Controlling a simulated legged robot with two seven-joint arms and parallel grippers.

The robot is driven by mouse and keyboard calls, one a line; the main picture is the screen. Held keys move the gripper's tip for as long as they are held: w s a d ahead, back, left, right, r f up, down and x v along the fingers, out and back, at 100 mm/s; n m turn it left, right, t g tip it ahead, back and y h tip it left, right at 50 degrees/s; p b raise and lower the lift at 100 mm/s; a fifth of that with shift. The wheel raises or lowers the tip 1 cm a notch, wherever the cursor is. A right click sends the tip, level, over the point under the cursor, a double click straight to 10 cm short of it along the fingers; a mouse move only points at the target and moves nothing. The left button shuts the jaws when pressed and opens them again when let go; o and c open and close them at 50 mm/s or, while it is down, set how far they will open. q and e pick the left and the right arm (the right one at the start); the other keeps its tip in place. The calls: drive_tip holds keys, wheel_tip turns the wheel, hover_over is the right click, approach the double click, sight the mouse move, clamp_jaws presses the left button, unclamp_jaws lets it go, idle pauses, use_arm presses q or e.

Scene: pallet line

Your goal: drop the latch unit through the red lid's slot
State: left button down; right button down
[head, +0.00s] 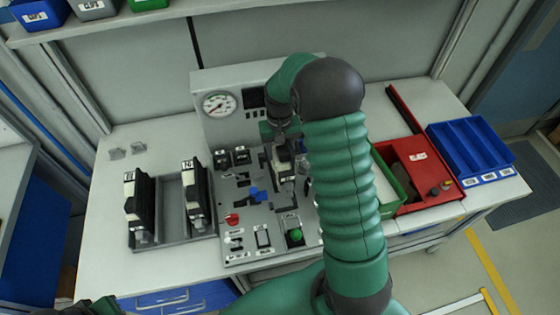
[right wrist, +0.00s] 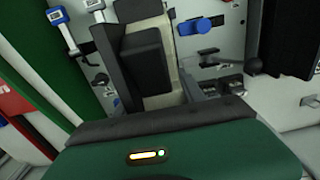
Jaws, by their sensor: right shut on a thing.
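My right gripper (head: 283,148) is over the middle of the grey control panel (head: 262,222). It is shut on a pale beige-grey piece, which I take as the latch unit (right wrist: 182,72). The gripper's dark fingers hide much of it in the right wrist view, and I cannot tell whether it touches the panel. The red lid (head: 430,165), with a dark opening in it, lies on the right of the bench, well right of the gripper. A red part also shows at the left edge of the right wrist view (right wrist: 14,106).
A green tray (head: 398,196) stands between my right arm and the red lid. A blue divided bin (head: 470,150) is at the far right. Black modules (head: 143,205) stand in a grey rack at left. A gauge (head: 219,104) tops the panel's back.

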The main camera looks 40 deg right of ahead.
wheel_tip(320, 180, up, 10)
drive_tip(key=p, duration=0.8)
drive_tip(key=shift+w+d+r, duration=0.1)
drive_tip(key=shift+r, duration=0.05)
